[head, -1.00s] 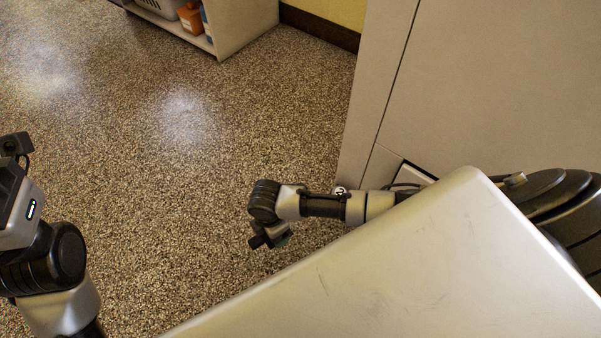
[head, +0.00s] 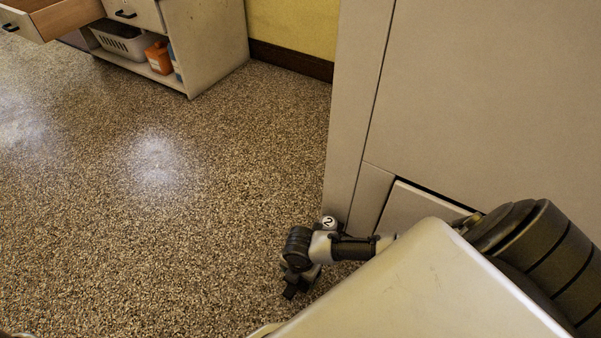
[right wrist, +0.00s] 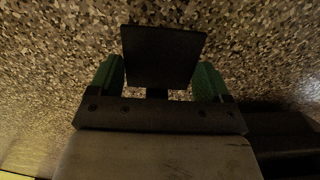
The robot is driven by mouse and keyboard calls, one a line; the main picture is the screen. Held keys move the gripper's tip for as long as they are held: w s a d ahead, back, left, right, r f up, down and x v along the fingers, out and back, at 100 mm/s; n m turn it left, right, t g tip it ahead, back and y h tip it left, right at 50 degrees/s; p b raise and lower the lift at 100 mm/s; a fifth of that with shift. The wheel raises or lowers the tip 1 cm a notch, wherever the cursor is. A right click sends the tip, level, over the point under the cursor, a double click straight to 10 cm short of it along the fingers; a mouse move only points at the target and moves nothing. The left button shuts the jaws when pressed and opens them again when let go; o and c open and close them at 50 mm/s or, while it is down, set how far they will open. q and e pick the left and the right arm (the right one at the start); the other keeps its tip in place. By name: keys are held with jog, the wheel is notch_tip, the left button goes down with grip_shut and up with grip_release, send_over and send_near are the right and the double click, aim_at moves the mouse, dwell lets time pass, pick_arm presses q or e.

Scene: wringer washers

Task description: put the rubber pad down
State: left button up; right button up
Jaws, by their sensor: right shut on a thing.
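The rubber pad (right wrist: 163,57) is a dark, flat, roughly square piece in the right wrist view. It sits between the green fingers of my right gripper (right wrist: 158,78), which is shut on it. Speckled floor shows behind and around the pad, and I cannot tell how far it is above the floor. In the head view my right gripper (head: 292,287) hangs low over the floor, left of the big beige cabinet front. The pad cannot be made out there. My left gripper is not in view.
The speckled floor (head: 150,230) is wide and clear on the left. A beige cabinet front (head: 490,90) rises on the right. A cabinet (head: 210,45) at the back left has an open drawer (head: 55,18) and a shelf with a white basket (head: 122,42) and an orange container (head: 158,57).

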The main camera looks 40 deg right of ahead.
notch_tip(320, 180, down, 4)
jog(key=b, duration=0.3)
jog(key=shift+r, duration=0.2)
jog(key=shift+f+b, duration=0.25)
jog(key=shift+b, duration=0.05)
jog(key=shift+r, duration=0.15)
jog(key=o, duration=0.8)
jog(key=shift+o, duration=0.2)
